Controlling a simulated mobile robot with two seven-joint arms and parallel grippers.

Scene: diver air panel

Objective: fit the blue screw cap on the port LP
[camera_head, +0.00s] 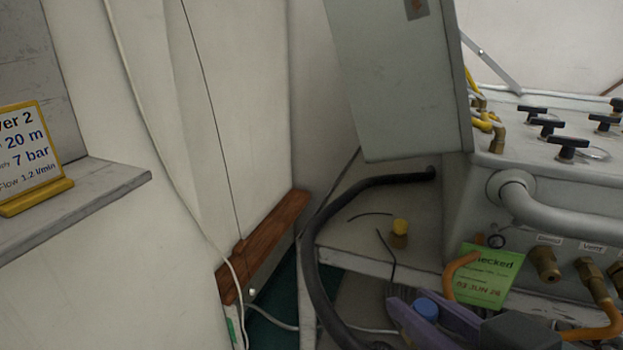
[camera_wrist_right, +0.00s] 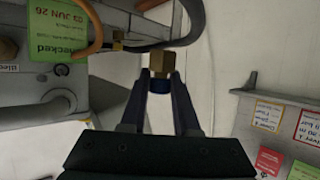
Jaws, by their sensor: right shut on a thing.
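In the right wrist view the right gripper (camera_wrist_right: 160,80) is shut on this cap, with the blue part (camera_wrist_right: 159,86) between the fingertips and a brass hex part (camera_wrist_right: 160,62) just beyond. I cannot tell whether that brass belongs to the cap. Brass ports (camera_head: 544,262) stick out of the grey panel's front (camera_head: 470,225), to the right of the gripper. I read labels like Bleed and Vent but cannot make out LP. My left gripper is not in view.
A green checked tag (camera_head: 487,274) hangs on the panel near orange hoses (camera_head: 460,268). A yellow-topped brass cap (camera_head: 400,228) stands on the grey shelf behind. A thick black hose (camera_head: 318,270) curves down left of the gripper. A grey pipe handle (camera_head: 560,207) juts from the panel.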

